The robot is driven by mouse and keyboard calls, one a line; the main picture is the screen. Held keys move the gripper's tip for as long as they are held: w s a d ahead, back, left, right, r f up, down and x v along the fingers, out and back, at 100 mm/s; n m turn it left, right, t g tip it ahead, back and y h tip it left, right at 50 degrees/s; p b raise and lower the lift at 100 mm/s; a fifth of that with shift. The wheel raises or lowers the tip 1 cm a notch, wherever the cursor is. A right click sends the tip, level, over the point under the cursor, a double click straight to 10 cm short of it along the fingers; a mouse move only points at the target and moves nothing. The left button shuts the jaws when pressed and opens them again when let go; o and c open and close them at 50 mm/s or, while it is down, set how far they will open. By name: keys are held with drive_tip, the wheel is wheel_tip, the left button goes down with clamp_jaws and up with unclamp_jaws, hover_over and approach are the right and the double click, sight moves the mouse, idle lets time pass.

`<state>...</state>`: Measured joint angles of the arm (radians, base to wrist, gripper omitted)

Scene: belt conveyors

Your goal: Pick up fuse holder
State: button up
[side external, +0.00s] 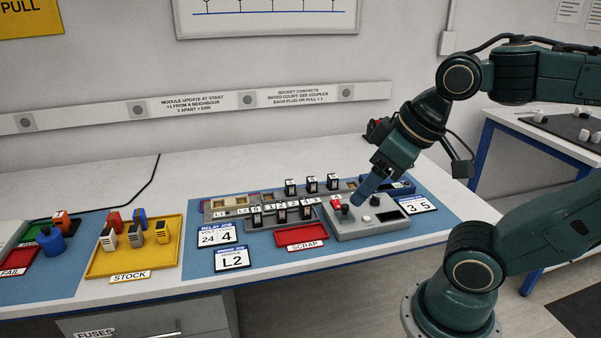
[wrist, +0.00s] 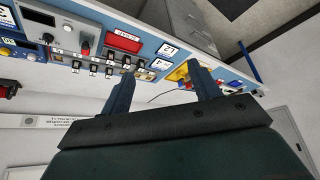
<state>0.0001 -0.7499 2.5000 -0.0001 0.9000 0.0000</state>
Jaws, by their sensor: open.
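My gripper (side external: 360,199) is open, its blue fingers pointing down and left, just above or beside the red-knobbed grey box (side external: 372,231). The wrist view shows the two fingers apart with nothing between them (wrist: 160,70). Several small black modules with white tops, such as one at the back (side external: 312,184), stand upright in the grey rack (side external: 232,211). They also show in the wrist view (wrist: 109,71). No part is labelled as a fuse holder, so I cannot tell which one it is.
The yellow STOCK tray (side external: 108,270) holds several coloured modules. A red SCRAP tray (side external: 300,235) lies in front of the rack. A blue knobbed object (side external: 50,243) stands by the FAIL tray at left. Job cards (side external: 232,258) lie on the blue mat. A FUSES drawer (side external: 150,322) is below.

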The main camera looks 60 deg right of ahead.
drive_tip(key=w+d+r+n+g, duration=0.15)
drive_tip(key=w+d, duration=0.45)
drive_tip(key=w, duration=0.6)
drive_tip(key=w+d+r+n+g, duration=0.1)
drive_tip(key=w+d+r+n, duration=0.2)
drive_tip(key=w+d, duration=0.55)
drive_tip(key=w+d+f+n+g, duration=0.3)
drive_tip(key=w+d+f+n, duration=0.1)
drive_tip(key=w+d+f, duration=1.1)
wheel_tip(320, 180, down, 4)
drive_tip(key=shift+d+r, duration=0.1)
drive_tip(key=shift+d, duration=1)
drive_tip(key=shift+n, duration=0.25)
